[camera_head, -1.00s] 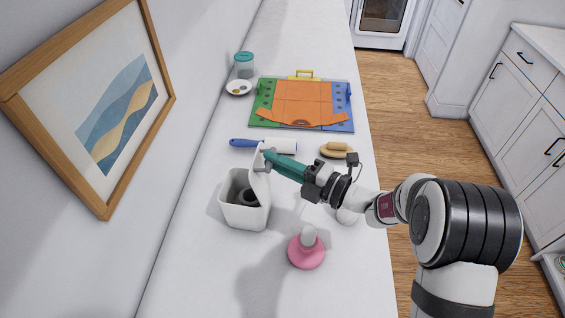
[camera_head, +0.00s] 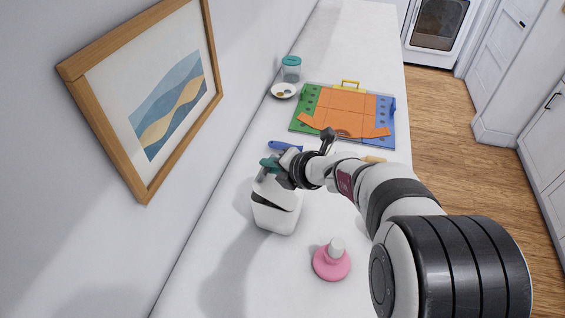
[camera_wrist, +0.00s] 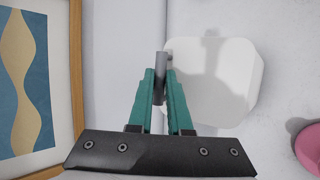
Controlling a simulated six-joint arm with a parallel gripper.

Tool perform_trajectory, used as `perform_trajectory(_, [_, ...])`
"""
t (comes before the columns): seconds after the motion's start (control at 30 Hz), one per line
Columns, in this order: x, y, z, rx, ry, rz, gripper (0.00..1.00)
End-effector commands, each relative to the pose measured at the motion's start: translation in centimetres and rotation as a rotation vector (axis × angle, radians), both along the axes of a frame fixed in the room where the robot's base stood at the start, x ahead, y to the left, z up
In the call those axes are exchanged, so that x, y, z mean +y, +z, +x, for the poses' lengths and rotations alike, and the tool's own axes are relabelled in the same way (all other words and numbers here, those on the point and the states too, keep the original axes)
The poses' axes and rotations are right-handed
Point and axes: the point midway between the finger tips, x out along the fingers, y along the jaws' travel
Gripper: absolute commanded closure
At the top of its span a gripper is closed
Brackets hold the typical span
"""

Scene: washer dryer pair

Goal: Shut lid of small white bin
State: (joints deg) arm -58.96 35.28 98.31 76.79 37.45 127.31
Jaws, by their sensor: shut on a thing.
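The small white bin (camera_head: 275,218) stands on the counter near the wall. Its white lid (camera_head: 272,188) is tilted low over the opening, with a narrow dark gap along the front rim. In the wrist view the lid (camera_wrist: 225,85) covers the bin from above. My gripper (camera_head: 268,163), with teal fingers, is just above the lid's far left side. In the wrist view my gripper (camera_wrist: 160,85) is shut on a small grey post (camera_wrist: 159,68) at the lid's left edge. Whether the post is joined to the lid is hard to tell.
A pink-based object with a pale knob (camera_head: 332,262) stands right of the bin. Behind are a blue-handled tool (camera_head: 284,147), a colored board (camera_head: 345,115), a small dish (camera_head: 283,91) and a teal-lidded jar (camera_head: 291,70). A framed picture (camera_head: 150,90) hangs at left.

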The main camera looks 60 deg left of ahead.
Motion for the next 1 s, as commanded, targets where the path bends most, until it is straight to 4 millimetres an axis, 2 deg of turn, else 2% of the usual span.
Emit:
perform_trajectory(0.5, [1.8,-3.0,-1.6,0.003,0.002,0.0,1.0])
perform_trajectory(1.0, [2.1,-3.7,-1.8,0.003,0.001,0.001,1.0])
